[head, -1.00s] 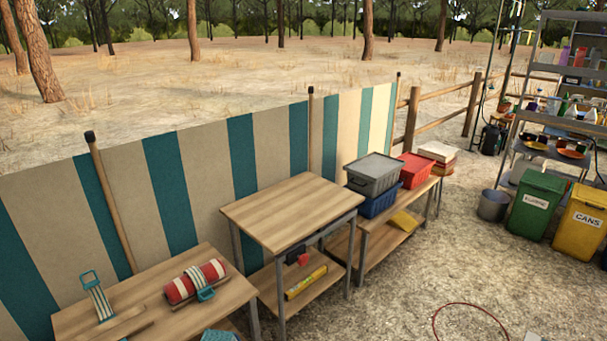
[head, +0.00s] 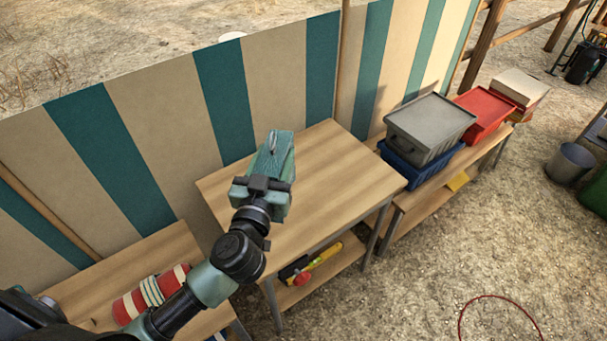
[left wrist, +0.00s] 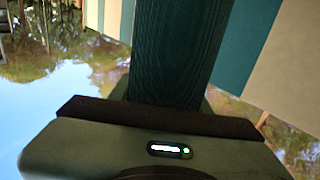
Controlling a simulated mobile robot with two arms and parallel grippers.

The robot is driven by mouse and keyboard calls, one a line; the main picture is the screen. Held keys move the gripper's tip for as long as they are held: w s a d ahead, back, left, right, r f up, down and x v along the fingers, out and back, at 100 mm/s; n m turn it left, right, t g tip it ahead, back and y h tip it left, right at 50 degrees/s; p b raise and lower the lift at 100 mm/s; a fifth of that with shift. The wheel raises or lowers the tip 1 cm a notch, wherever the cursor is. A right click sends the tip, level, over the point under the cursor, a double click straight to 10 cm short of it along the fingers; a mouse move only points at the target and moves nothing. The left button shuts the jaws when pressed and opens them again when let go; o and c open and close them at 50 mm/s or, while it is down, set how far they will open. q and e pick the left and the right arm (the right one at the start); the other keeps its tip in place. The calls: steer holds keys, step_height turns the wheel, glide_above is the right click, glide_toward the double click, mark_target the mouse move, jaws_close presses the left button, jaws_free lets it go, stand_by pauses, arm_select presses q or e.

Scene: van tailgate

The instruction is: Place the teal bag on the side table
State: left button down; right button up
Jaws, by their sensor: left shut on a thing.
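My left gripper (head: 266,180) is shut on the teal bag (head: 272,152), which points up and away from me past the jaws. In the head view the bag overlaps the back left part of the middle wooden table (head: 335,175), which I take as the side table. I cannot tell the gap between bag and tabletop. In the left wrist view a dark teal ribbed surface of the held bag (left wrist: 178,50) fills the middle above the gripper body. The bag's lower part is hidden by the gripper. My right gripper is not in view.
The middle tabletop is otherwise bare; a yellow tool (head: 318,257) lies on its lower shelf. A red-and-cream roll (head: 140,299) lies on the left table (head: 95,290). A grey crate (head: 430,130), blue crate (head: 400,165) and red crate (head: 485,112) stand on the right table. A striped windbreak (head: 140,130) stands behind.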

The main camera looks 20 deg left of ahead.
arm_select(q)
steer(key=w+r+p, duration=0.1)
steer(key=w+r, duration=0.7)
steer(key=w, duration=0.2)
step_height(320, 180, down, 20)
steer(key=b, duration=0.8)
steer(key=shift+w+a+y, duration=0.3)
steer(key=shift+w+a, duration=0.05)
steer(key=shift+w, duration=0.1)
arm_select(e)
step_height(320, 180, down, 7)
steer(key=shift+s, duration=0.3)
arm_select(q)
steer(key=shift+f+b, duration=0.15)
steer(key=shift+b, duration=0.15)
steer(key=c, duration=0.7)
jaws_free()
steer(key=shift+s, duration=0.1)
